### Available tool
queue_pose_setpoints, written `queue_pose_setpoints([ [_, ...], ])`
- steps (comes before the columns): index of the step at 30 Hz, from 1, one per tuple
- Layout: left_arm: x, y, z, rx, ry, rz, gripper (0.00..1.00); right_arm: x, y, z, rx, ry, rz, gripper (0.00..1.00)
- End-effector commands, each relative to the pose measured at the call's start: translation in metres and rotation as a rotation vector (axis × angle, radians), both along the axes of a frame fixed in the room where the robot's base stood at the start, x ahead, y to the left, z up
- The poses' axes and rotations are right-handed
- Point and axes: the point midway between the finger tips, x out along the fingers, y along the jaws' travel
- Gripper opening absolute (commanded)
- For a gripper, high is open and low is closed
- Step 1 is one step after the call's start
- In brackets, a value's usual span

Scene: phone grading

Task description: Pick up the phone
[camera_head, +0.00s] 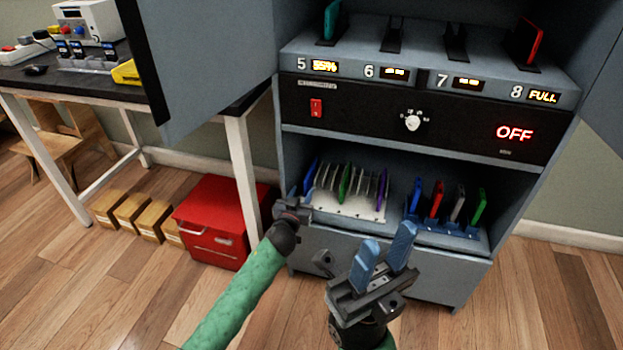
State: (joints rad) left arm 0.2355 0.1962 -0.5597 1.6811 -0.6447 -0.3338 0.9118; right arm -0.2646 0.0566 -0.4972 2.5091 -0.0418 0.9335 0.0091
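The task names no one phone, and several are in the cabinet. A teal phone (331,18) stands in slot 5 and a red phone (533,40) in slot 8. On the lower shelf, a white rack (347,207) holds several thin upright phones, including a green one (345,182). Right of it, a blue rack (440,232) holds blue, red, grey and green phones. My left gripper (297,206) is at the shelf's left front edge; its fingers are too hidden to read. My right gripper (385,243) is open and empty, its blue fingers apart, in front of the shelf.
Slots 6 and 7 show empty stands. A control panel (460,125) reads OFF. An open cabinet door (205,60) hangs at the left. A red cabinet (210,218) and small cardboard boxes (130,212) stand on the floor below a workbench (85,88).

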Motion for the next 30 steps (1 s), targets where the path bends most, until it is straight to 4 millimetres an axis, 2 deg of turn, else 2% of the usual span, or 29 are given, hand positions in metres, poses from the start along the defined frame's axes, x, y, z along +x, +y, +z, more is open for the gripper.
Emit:
queue_pose_setpoints([
  [6, 0.017, -0.005, -0.001, 0.001, 0.001, 0.001, 0.36, 0.000, 0.001, -0.004, 0.003, 0.001, 0.008, 0.36],
  [15, 0.019, -0.006, -0.001, 0.000, 0.001, 0.001, 0.36, 0.000, 0.001, -0.001, 0.003, -0.005, 0.010, 0.36],
  [21, 0.019, -0.006, -0.001, 0.000, 0.001, 0.001, 0.00, 0.001, 0.001, 0.000, 0.004, -0.010, 0.011, 0.36],
  [30, 0.019, -0.006, 0.001, 0.000, 0.000, 0.001, 0.00, 0.000, 0.001, -0.001, 0.004, -0.006, 0.011, 0.36],
])
